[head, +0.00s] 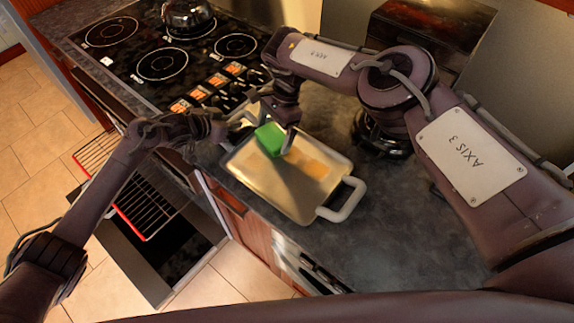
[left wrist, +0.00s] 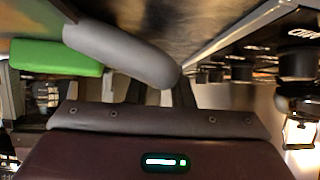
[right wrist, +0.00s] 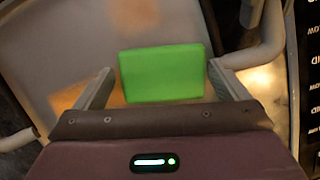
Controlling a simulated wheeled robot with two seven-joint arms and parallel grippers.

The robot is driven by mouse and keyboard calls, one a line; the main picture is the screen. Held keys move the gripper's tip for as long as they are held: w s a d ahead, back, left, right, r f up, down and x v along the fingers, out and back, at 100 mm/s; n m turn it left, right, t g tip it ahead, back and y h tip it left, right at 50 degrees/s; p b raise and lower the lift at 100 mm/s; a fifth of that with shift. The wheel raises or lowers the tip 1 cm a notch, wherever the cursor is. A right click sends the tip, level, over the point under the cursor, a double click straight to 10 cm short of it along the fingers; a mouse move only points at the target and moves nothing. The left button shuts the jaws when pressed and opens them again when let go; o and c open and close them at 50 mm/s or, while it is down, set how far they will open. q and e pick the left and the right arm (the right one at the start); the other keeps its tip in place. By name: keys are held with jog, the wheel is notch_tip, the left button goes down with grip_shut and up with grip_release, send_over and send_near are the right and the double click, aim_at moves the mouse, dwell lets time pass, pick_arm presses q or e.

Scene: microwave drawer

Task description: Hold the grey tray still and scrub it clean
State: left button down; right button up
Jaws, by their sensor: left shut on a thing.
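The grey tray (head: 285,195) lies tilted in the picture on the dark counter, with a pale handle at each end. My left gripper (head: 238,127) is shut on the tray's far-left handle, which shows as a thick grey bar in the left wrist view (left wrist: 120,52). A green sponge (head: 269,138) is at the tray's far end. My right gripper (head: 284,132) is over it, fingers spread, one on each side of the sponge (right wrist: 165,74); a thin gap shows at the left finger. Orange-brown stains (head: 314,168) mark the tray; one also shows in the right wrist view (right wrist: 137,14).
A black cooktop (head: 160,64) with a kettle (head: 188,18) lies beyond the tray. An open oven with wire racks (head: 150,200) is at lower left. The near-right counter (head: 400,225) is clear.

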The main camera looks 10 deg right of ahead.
jog(key=shift+w+r, duration=0.15)
jog(key=shift+r, duration=0.5)
jog(key=shift+c, duration=0.2)
jog(key=c, duration=1.5)
jog(key=shift+o, duration=0.2)
jog(key=shift+s+d+f, duration=0.2)
jog(key=shift+s+d, duration=0.55)
jog(key=shift+s+d+r, duration=0.2)
jog(key=shift+s+d, duration=1.05)
jog(key=shift+s, duration=0.05)
jog(key=shift+d, duration=0.1)
